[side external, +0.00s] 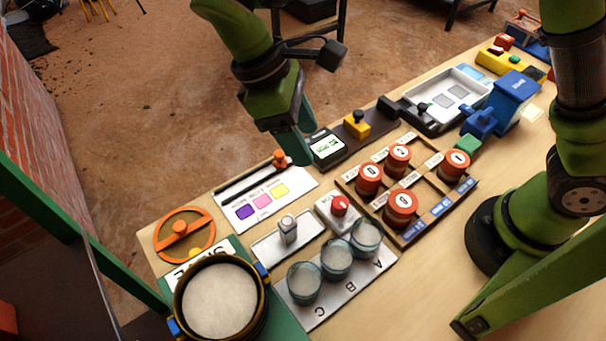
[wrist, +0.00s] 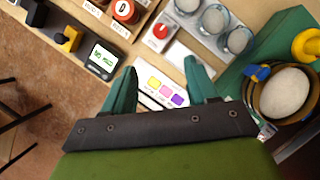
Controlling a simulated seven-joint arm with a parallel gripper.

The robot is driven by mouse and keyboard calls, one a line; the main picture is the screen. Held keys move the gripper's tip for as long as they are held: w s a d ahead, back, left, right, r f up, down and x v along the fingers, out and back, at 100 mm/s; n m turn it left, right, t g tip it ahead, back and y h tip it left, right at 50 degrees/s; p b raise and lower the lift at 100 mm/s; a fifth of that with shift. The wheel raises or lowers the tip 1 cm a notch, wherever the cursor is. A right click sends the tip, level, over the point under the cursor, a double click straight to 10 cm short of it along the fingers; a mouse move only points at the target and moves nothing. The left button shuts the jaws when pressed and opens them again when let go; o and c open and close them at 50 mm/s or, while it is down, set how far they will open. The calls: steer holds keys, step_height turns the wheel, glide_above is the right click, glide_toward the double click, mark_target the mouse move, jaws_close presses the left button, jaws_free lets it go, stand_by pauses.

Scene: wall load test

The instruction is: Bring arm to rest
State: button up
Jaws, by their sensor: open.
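My gripper (side external: 293,140) is on my green arm, above the far edge of the wooden table in the side external view. Its teal fingers point down over the area between the small display and the white card with coloured squares. In the wrist view my gripper (wrist: 160,85) shows two fingers spread apart, with nothing held between them. The white card (wrist: 150,95) with yellow, pink and purple squares lies below and between the fingers. The card also shows in the side external view (side external: 290,203), with an orange-knobbed slider (side external: 279,158) at its far edge.
Near the gripper stand a display (side external: 327,148) and a yellow block (side external: 357,124). A wooden rack (side external: 425,185) holds several orange-capped weights. Three glass jars (side external: 336,258), a round sieve (side external: 262,310), an orange wheel (side external: 184,236) and a blue box (side external: 515,92) crowd the table. Open floor lies beyond it.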

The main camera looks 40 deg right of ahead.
steer(key=shift+w, duration=0.1)
stand_by(0.3)
steer(key=s+d+r+m+t+y, duration=0.2)
steer(key=d+m+t, duration=0.3)
steer(key=d, duration=0.6)
steer(key=s+d+r+m+t+y, duration=0.3)
steer(key=d+m, duration=0.5)
steer(key=d, duration=0.4)
steer(key=shift+s+d+r+t, duration=0.15)
steer(key=shift+s+r+t, duration=0.4)
steer(key=shift+t, duration=0.55)
